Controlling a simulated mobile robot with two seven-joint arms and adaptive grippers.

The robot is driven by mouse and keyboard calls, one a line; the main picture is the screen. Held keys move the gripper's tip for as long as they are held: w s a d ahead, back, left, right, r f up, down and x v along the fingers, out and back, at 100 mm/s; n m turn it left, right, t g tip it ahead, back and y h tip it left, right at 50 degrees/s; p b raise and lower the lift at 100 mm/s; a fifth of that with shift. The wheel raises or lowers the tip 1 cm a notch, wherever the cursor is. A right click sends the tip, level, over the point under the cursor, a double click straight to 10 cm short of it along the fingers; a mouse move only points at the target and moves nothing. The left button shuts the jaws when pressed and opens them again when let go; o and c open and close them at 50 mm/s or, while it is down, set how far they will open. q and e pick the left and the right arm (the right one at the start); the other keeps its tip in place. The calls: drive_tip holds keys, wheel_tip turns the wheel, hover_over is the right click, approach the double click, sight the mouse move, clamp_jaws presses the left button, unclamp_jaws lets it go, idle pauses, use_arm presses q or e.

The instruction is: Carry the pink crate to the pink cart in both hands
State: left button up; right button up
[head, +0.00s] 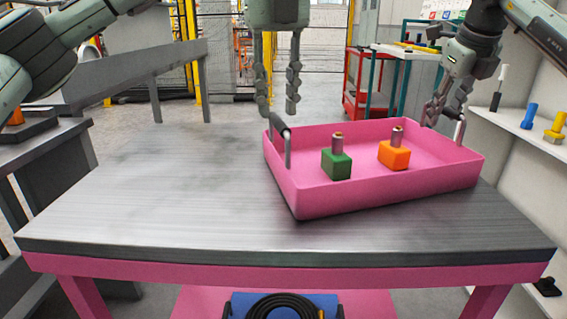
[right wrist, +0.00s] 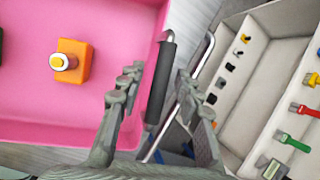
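The pink crate (head: 385,189) sits on a steel-topped table with a pink frame (head: 290,268). It has a dark handle at each short end and holds a green block (head: 336,164) and an orange block (head: 394,155), each with a metal peg. My left gripper (head: 277,108) is open, pointing down above and behind the left handle (head: 281,128). My right gripper (head: 442,113) is open at the right handle (head: 460,130). In the right wrist view, its fingers (right wrist: 160,88) stand apart on either side of that handle (right wrist: 160,85). I see no separate pink cart.
The table's left half is clear. A blue case with a coiled black cable (head: 280,306) lies below the front edge. A shelf with tools (head: 525,128) stands close on the right. A red cart (head: 358,82) and teal-framed table (head: 402,52) stand behind.

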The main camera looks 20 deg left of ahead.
drive_tip(key=v, duration=1.2)
